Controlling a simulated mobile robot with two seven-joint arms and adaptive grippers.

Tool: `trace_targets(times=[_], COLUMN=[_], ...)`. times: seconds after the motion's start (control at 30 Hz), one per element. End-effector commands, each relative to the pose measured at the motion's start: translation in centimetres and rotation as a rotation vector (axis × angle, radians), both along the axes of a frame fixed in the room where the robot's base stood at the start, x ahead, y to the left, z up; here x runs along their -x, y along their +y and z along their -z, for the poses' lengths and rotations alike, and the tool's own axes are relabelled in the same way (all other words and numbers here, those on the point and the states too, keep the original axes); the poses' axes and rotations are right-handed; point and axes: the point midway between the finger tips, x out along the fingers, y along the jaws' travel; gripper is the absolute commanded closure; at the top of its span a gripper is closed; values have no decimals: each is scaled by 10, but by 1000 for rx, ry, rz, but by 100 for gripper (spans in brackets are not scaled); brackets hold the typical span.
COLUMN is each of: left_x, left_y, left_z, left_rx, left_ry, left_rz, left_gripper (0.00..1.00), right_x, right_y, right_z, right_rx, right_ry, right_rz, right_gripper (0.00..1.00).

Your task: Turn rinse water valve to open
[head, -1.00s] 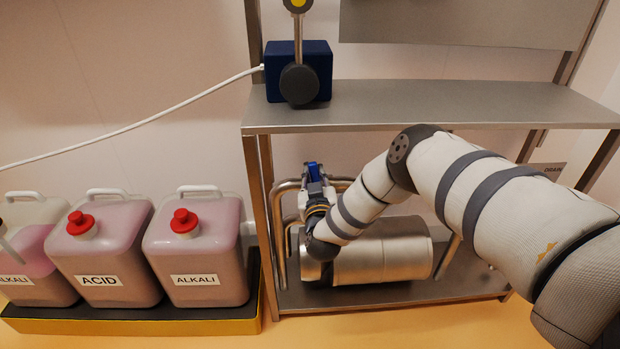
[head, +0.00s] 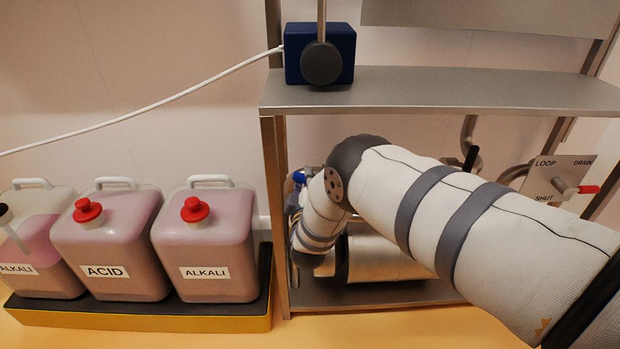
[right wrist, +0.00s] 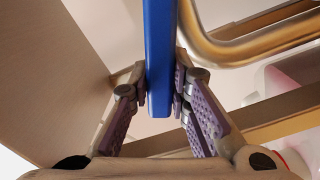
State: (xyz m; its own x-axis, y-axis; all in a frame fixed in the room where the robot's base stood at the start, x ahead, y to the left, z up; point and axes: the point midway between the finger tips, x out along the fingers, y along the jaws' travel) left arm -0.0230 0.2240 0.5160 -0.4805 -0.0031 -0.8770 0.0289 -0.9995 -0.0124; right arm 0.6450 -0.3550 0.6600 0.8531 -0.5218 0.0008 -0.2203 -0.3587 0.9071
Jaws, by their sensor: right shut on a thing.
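The blue valve lever (right wrist: 160,55) is a long flat bar in the right wrist view, running from the top edge down between the fingers of my right gripper (right wrist: 158,98). The fingers touch it from both sides; my gripper is shut on it. In the head view only a small blue piece (head: 299,178) shows, beside the left post of the steel frame. My right arm hides most of the gripper and the valve body there. Which valve position the lever stands at cannot be read. My left gripper is not in view.
A steel shelf (head: 430,88) with a blue box (head: 320,53) is above my arm. A metal cylinder (head: 385,255) lies below. Canisters (head: 205,250) stand at left. A bent pipe (right wrist: 250,45) runs close to the fingers.

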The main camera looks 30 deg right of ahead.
Motion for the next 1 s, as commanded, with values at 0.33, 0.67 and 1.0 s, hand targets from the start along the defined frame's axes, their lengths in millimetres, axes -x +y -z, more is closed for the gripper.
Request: trace_targets(times=[0.33,0.67,1.0], left_x=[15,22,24], left_y=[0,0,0], left_z=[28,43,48], left_rx=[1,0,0], left_ry=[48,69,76], left_rz=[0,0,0], left_gripper=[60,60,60], right_x=[-3,-3,-1], right_y=[7,6,6], right_z=[34,49,58], right_rx=[256,413,469], right_ry=[162,260,307], right_rz=[0,1,-1], right_gripper=[100,100,100])
